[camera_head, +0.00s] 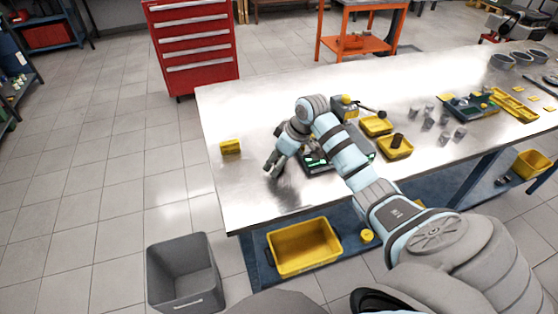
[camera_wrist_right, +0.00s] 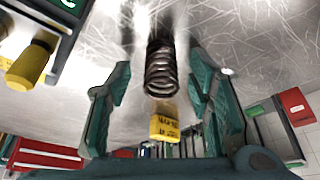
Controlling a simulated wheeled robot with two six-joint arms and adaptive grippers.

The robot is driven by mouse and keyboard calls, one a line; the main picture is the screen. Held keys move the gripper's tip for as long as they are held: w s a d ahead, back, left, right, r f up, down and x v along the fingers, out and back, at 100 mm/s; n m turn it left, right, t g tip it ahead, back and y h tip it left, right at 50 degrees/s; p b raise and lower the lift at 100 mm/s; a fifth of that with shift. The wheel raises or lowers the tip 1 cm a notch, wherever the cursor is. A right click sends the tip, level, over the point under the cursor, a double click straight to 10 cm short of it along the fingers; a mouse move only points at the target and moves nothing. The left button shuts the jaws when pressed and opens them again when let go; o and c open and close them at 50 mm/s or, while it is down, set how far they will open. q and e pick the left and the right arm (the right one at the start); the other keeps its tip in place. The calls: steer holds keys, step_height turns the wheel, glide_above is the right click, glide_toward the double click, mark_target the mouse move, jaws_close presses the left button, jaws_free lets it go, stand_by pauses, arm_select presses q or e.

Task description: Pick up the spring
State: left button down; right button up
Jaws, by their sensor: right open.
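The spring (camera_wrist_right: 161,70) is a dark metal coil on the shiny tabletop in the right wrist view, which looks upside down. My right gripper (camera_wrist_right: 160,78) is open, with its teal fingers on either side of the spring and visible gaps between them and the coil. In the head view my right gripper (camera_head: 272,168) is low over the left part of the table; I cannot make out the spring there. My left gripper is not in view.
A yellow block (camera_head: 230,147) stands left of my right gripper. A dark tray (camera_head: 318,166) lies beside it, partly behind my arm. Yellow bins (camera_head: 396,147) and several metal cylinders (camera_head: 444,136) sit further right. The table's (camera_head: 255,205) front left is clear.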

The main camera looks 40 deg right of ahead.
steer(key=shift+s+r, duration=0.15)
steer(key=shift+s, duration=0.05)
steer(key=c, duration=0.4)
steer(key=shift+w, duration=0.1)
jaws_close()
steer(key=shift+r, duration=0.1)
